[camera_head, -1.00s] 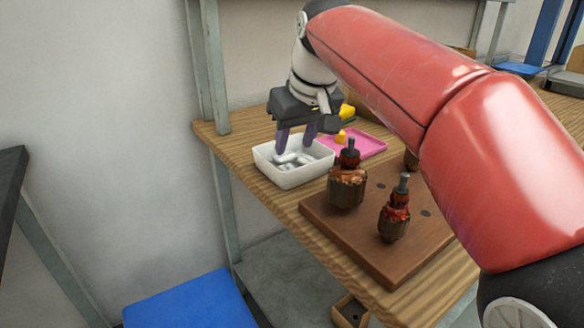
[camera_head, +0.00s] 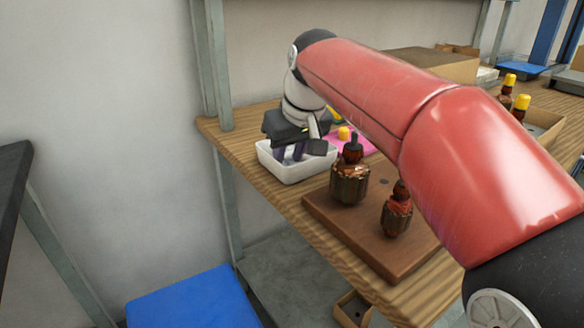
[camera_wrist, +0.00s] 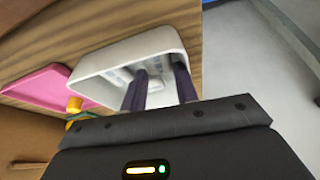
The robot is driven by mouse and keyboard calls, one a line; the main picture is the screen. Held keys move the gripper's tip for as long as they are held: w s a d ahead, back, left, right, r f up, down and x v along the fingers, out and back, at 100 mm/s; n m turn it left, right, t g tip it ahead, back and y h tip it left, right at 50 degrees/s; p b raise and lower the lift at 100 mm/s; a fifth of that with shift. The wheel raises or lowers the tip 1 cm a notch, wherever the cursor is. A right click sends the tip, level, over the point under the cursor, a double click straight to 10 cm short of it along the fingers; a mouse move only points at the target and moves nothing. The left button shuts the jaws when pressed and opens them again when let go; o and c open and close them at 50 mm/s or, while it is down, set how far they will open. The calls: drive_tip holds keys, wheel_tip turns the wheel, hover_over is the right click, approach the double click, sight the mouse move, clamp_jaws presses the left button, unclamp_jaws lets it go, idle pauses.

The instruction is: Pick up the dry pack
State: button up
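The dry packs are small whitish packets (camera_wrist: 154,86) lying in a white open bin (camera_head: 287,173) on the wooden bench. The bin also shows in the wrist view (camera_wrist: 128,50). My gripper (camera_head: 288,155) points down with its dark purple fingers inside the bin. In the wrist view my gripper (camera_wrist: 160,68) has its fingers apart, with whitish packets showing low between and beside them. I see no packet clamped between the fingers. The bin's wall and my gripper hide most of the packets in the head view.
A pink tray (camera_head: 365,150) with a yellow item is just right of the bin. A brown board (camera_head: 330,217) with copper-wound armatures (camera_head: 349,182) stands in front. Yellow-capped bottles (camera_head: 521,103) stand at the right. A blue surface (camera_head: 190,302) is below the bench.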

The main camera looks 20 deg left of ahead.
sight(292, 164)
drive_tip(key=shift+w+d+f, duration=0.15)
drive_tip(key=shift+w+f, duration=0.05)
drive_tip(key=shift+f, duration=0.25)
drive_tip(key=shift+w+d+f, duration=0.15)
drive_tip(key=shift+w+f, duration=0.05)
drive_tip(key=shift+f, duration=0.2)
drive_tip(key=shift+a+r, duration=0.1)
drive_tip(key=shift+r, duration=0.15)
drive_tip(key=shift+r, duration=0.25)
wheel_tip(292, 164, up, 10)
drive_tip(key=p, duration=0.2)
drive_tip(key=shift+f, duration=0.15)
drive_tip(key=shift+s, duration=0.1)
idle(0.3)
